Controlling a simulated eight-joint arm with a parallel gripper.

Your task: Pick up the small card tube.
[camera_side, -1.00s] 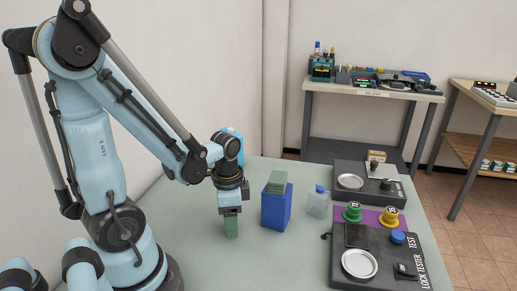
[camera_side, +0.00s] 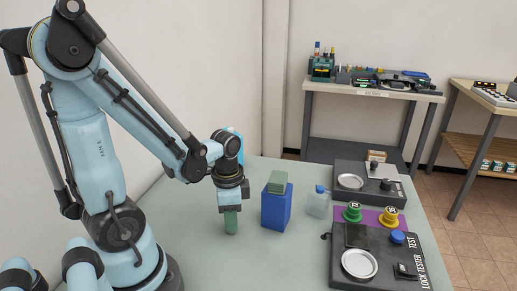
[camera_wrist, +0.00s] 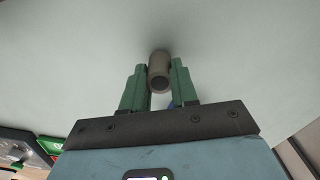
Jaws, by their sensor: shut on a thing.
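The small card tube (camera_wrist: 160,59) shows in the wrist view as a grey-brown tube with its open round end toward the camera. My gripper (camera_wrist: 158,71) has its two green fingers on either side of the tube, shut on it. In the side view my gripper (camera_side: 231,222) points down at the pale table, left of the blue box. There the tube is hidden by the fingers or too small to make out. I cannot tell whether the tube touches the table.
The lock tester (camera_side: 376,255) fills the right side. The table left of the box is mostly clear.

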